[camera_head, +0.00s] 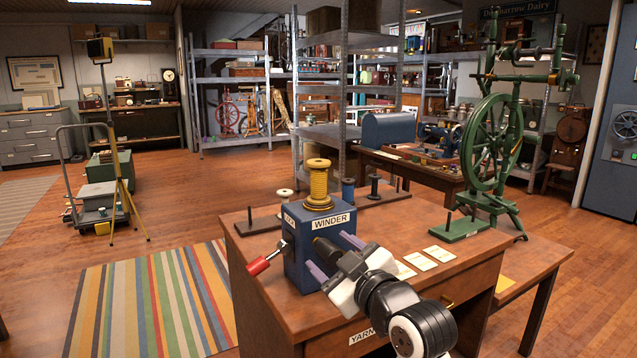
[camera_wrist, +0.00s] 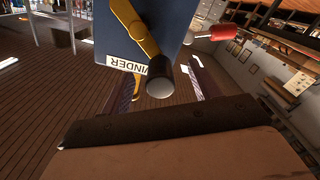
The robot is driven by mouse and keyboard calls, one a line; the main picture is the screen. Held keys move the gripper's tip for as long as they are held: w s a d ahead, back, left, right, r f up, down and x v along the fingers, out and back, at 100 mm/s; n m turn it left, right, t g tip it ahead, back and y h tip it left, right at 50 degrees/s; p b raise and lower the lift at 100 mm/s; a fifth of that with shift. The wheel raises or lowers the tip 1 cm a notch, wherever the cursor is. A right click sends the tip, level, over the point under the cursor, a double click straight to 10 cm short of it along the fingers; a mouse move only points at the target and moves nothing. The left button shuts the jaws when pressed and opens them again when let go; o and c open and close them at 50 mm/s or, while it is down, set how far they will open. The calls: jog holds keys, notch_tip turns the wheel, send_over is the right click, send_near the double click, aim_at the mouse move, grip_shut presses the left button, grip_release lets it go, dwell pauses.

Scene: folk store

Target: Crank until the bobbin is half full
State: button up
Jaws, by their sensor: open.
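The blue winder box (camera_head: 303,262), lettered WINDER, stands on the wooden desk. A yellow bobbin (camera_head: 319,183) sits upright on top; I cannot tell how much yarn is on it. A brass crank arm (camera_wrist: 136,26) with a black knob (camera_wrist: 160,80) is on the face toward my gripper; the knob also shows in the head view (camera_head: 325,248). My gripper (camera_head: 336,257) is open, its two purple fingers on either side of the knob, with visible gaps in the wrist view. A red-handled lever (camera_head: 264,264) sticks out at the box's left side.
The desk (camera_head: 410,225) also bears pale cards (camera_head: 420,260), a spool rack (camera_head: 373,192) behind the winder and a dark base with a peg (camera_head: 252,222) at left. A green spinning wheel (camera_head: 490,150) stands at the right. The striped rug (camera_head: 150,300) is clear.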

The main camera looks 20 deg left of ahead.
jog(key=v, duration=0.7)
jog(key=shift+s+d, duration=0.25)
jog(key=shift+d, duration=0.1)
dwell(0.4)
